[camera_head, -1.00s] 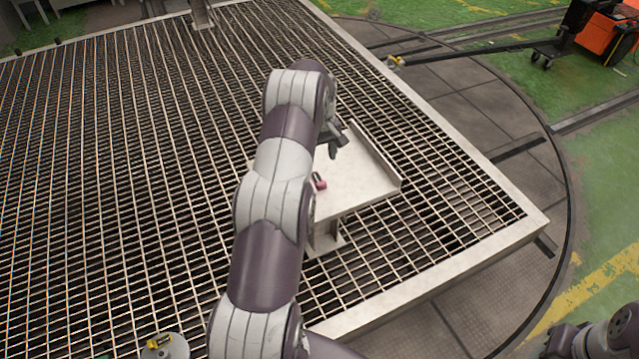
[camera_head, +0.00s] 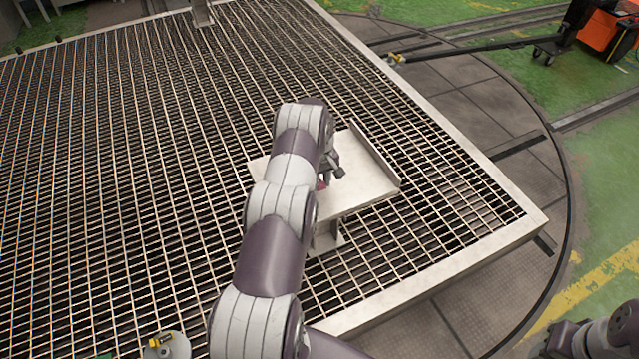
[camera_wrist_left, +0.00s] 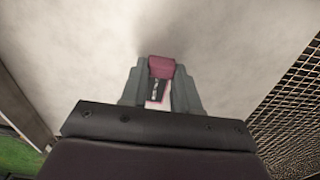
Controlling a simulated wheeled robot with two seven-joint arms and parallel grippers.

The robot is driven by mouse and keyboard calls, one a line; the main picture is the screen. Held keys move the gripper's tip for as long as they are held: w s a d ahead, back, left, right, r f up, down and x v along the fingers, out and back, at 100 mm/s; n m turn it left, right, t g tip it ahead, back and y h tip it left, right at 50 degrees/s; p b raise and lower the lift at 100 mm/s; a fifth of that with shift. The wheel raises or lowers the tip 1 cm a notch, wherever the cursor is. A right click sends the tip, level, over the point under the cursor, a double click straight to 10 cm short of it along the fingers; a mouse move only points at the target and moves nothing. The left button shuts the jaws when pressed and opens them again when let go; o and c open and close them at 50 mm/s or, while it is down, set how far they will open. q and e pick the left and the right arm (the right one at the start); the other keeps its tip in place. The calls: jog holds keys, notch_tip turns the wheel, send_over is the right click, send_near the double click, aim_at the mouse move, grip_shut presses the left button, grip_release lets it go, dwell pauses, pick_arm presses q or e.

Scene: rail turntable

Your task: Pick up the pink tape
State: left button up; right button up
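The pink tape (camera_wrist_left: 161,67), with a black, lettered part, lies on a pale plate (camera_head: 367,190). In the head view, only a small bit of the tape (camera_head: 321,185) shows beside my left gripper (camera_head: 328,176). In the left wrist view, my left gripper (camera_wrist_left: 160,84) has its two grey fingers on either side of the tape, with no clear gap at the sides. The fingers look shut on it, and the tape still appears at plate level. My right arm shows only at the lower right corner of the head view; its gripper is out of view.
The plate has a raised lip (camera_head: 375,152) on its right side and stands on a post above a wide metal grating (camera_head: 130,180). A yellow-topped object (camera_head: 160,342) is at the lower left. An orange machine (camera_head: 606,28) stands far right.

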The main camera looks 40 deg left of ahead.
pick_arm(q)
jog(key=shift+c, duration=0.7)
